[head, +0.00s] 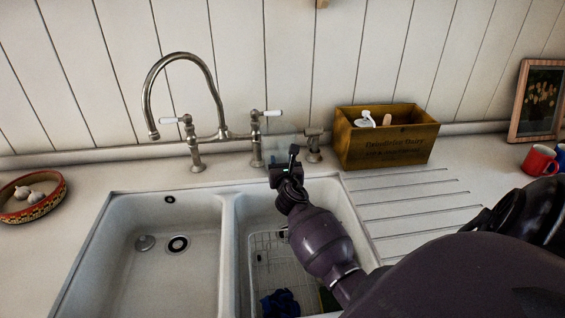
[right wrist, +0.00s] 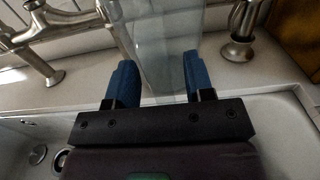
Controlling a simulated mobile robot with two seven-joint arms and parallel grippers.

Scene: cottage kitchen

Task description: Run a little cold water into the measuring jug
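A clear glass vessel, seemingly the measuring jug (right wrist: 166,45), stands by the back edge of the sink. It shows only faintly in the head view (head: 272,147). My right gripper (head: 291,155) is over the back of the right basin, at the jug. In the right wrist view its two blue fingers (right wrist: 163,80) are apart, with the glass between or just beyond them. Whether they touch it I cannot tell. The arched bridge tap (head: 187,57) has white-handled levers (head: 272,113); its spout hangs over the left basin. No water shows. My left gripper is not in view.
The left basin (head: 150,270) is empty. The right basin holds a wire rack (head: 268,250) and a blue cloth (head: 280,303). A small fitting (head: 314,147), a wooden box (head: 385,140) and red mug (head: 538,160) stand right. A bowl (head: 58,203) stands left.

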